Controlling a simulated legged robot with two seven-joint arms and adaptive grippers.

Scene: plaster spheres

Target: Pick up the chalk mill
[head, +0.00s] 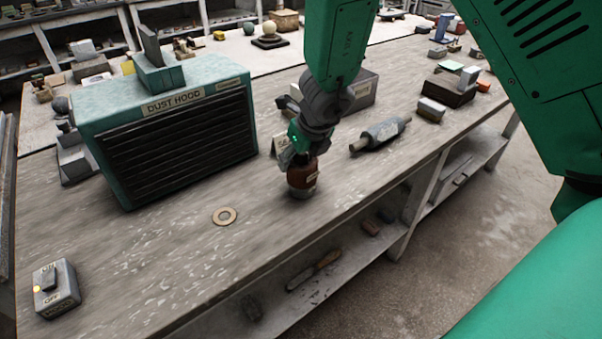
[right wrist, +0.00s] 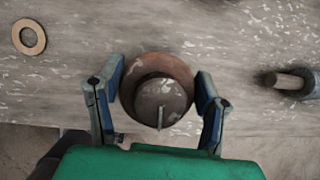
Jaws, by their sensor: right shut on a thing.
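The chalk mill (head: 302,178) is a small brown, drum-shaped thing with a grey base and a pale label. It stands upright on the wooden workbench (head: 180,275), near the front edge. My right gripper (head: 300,160) comes down on it from above and is shut on its upper part. In the right wrist view the mill (right wrist: 158,97) shows from above as a brown round body with a grey, worn top and a short pin. The fingers of the gripper (right wrist: 157,100) lie on either side of it. I cannot see any gap below the mill. My left gripper is not in view.
A teal dust hood (head: 165,125) stands left of the mill. A flat ring (head: 224,216) and a switch box (head: 56,288) lie nearer left. A grey roller (head: 381,133) and a grey box (head: 360,90) are right and behind. The bench's front edge is close.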

